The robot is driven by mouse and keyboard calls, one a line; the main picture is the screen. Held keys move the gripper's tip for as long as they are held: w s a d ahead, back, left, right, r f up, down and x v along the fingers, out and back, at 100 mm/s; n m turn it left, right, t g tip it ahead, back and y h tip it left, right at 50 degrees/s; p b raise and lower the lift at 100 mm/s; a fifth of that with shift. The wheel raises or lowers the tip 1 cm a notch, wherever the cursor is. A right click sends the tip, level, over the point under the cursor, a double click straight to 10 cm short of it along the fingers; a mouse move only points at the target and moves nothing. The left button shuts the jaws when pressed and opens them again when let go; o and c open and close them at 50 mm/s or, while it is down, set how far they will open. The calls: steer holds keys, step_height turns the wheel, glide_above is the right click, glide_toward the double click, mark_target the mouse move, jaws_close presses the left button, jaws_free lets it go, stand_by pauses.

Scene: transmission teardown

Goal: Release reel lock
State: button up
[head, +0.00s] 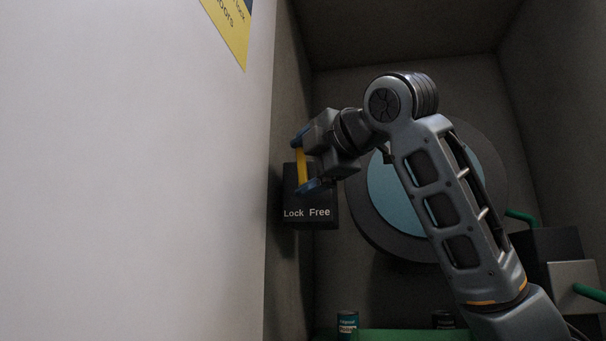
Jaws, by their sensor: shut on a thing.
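The reel lock is a dark box (310,214) labelled "Lock Free", on the dark side wall left of centre in the head view. A yellow lever (302,168) stands at its front, close to upright. My gripper (304,166) is at the lever, with one blue finger above and one below, and is shut on it. My wrist hides part of the box's upper right. The reel (380,195), a large round disc with a light blue face and dark rim, is on the back wall behind my arm, which covers much of it.
A white wall or panel (130,180) fills the left side, with a yellow sign (235,35) at its top. Small cans (347,324) and a green surface (405,335) are at the bottom. Grey boxes (572,272) with green handles stand at the lower right.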

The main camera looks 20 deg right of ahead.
steer(key=m+t+b, duration=0.2)
steer(key=b, duration=0.1)
steer(key=f+m+t+b, duration=0.1)
steer(key=shift+s+d+b, duration=0.3)
steer(key=shift+s+d, duration=0.1)
steer(key=shift+s+d+f+m+t+h+b, duration=0.15)
steer(key=shift+m+t+h+b, duration=0.15)
steer(key=shift+m+t+b, duration=0.45)
steer(key=shift+d+m+t+h+b, duration=0.1)
steer(key=shift+m+t+h+b, duration=0.3)
steer(key=shift+m, duration=0.65)
steer(key=shift+s+d+f+m+t+h+b, duration=0.1)
steer(key=shift+d+m+t+h+b, duration=0.1)
steer(key=shift+m+t+b, duration=0.55)
steer(key=shift+m, duration=0.35)
steer(key=o, duration=1.3)
steer(key=b+v, duration=0.1)
steer(key=v, duration=0.6)
steer(key=shift+s+f+b, duration=0.1)
steer(key=shift+s+b, duration=0.2)
steer(key=shift+s, duration=0.1)
